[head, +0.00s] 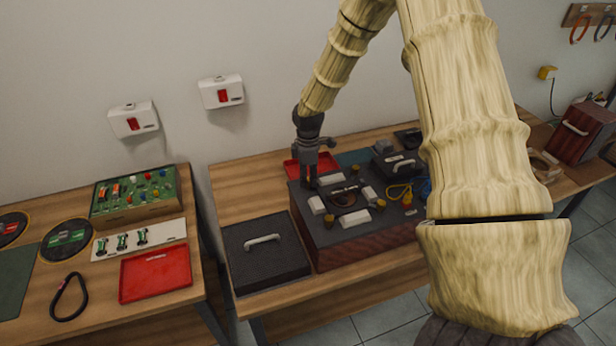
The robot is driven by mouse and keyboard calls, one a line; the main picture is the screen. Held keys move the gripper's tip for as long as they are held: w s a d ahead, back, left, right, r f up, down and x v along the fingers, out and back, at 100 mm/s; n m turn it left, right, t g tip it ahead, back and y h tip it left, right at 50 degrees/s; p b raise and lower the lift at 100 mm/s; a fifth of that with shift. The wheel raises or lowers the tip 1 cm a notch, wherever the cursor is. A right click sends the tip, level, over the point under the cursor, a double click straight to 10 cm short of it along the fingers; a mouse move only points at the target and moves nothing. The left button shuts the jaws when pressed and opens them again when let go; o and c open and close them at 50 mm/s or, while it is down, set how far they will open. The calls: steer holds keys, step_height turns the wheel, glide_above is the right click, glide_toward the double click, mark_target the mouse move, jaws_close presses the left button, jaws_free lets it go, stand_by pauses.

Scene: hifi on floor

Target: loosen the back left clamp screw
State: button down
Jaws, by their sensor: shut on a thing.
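The dark hi-fi unit (335,245), with wood-coloured sides, stands on the middle bench. Several brass-coloured clamp screws stand on its top, among them a front left one (329,219), a front right one (380,204) and a back right one (354,169). My gripper (310,184) points down at the back left of the top. Its fingers are shut at the place of the back left clamp screw, which they hide. I cannot see whether that screw has turned.
A dark lid with a white handle (263,240) lies left of the unit. A red tray (305,163) is close behind my gripper. Yellow cable (398,192) lies on the right. The left bench holds a circuit board (135,198) and another red tray (155,273).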

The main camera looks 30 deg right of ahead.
mark_target(308, 179)
steer(key=shift+w+n, duration=0.1)
steer(key=shift+n, duration=0.3)
steer(key=shift+r, duration=0.1)
steer(key=c, duration=1.3)
jaws_free()
steer(key=shift+o, duration=0.2)
step_height(308, 179, up, 12)
